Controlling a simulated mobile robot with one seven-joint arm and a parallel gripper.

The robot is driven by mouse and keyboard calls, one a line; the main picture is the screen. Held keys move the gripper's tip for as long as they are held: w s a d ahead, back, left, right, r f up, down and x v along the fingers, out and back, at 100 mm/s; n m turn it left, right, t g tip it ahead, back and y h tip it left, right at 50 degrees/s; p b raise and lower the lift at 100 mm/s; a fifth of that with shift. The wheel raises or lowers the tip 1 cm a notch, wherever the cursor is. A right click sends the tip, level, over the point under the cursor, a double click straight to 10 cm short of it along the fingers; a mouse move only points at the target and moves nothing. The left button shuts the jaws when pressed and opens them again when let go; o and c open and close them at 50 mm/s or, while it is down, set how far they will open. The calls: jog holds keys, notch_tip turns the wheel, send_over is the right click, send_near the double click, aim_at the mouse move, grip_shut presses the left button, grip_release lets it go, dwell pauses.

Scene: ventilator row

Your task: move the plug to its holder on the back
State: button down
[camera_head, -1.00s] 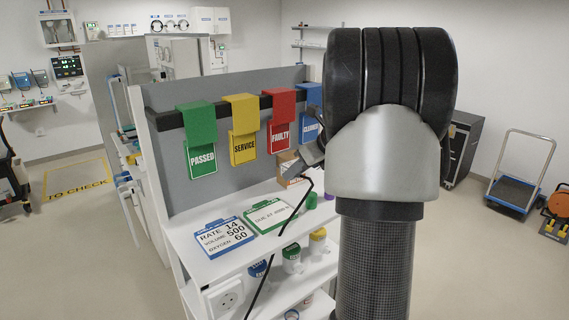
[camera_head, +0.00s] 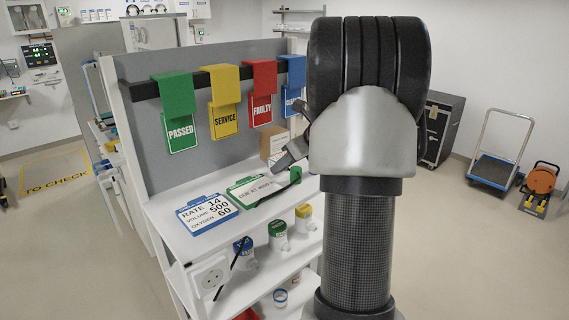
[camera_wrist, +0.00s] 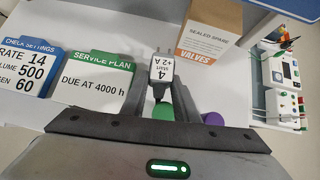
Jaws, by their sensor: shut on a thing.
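My gripper (camera_head: 293,150) reaches over the white bench top in the head view, partly hidden behind my arm. In the wrist view its two dark fingers (camera_wrist: 161,88) are closed on a small white block, which I take for the plug (camera_wrist: 162,68). It bears the printing "4 start +2 A". In the head view a black cable (camera_head: 272,194) lies across the bench top near the gripper and hangs past the front edge. Whether it joins the held block is hidden. A grey back panel (camera_head: 225,110) stands behind the bench top; I cannot pick out a holder on it.
A cardboard box (camera_wrist: 208,32) stands beyond the fingers. Green (camera_wrist: 162,112) and purple (camera_wrist: 212,118) round things are close under my gripper. Blue (camera_head: 207,213) and green (camera_head: 255,188) cards lie left. Coloured tags hang from the black rail (camera_head: 135,91). A socket (camera_head: 208,280) is on the bench's end.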

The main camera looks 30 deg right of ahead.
jog(key=shift+f, duration=0.25)
jog(key=c, duration=1.3)
grip_release()
jog(key=w+r+p+v, duration=0.2)
jog(key=v, duration=0.9)
jog(key=w+a+r+p+v, duration=0.1)
jog(key=w+p+v, duration=0.1)
jog(key=v, duration=1)
jog(key=shift+r, duration=0.45)
jog(key=shift+s, duration=0.15)
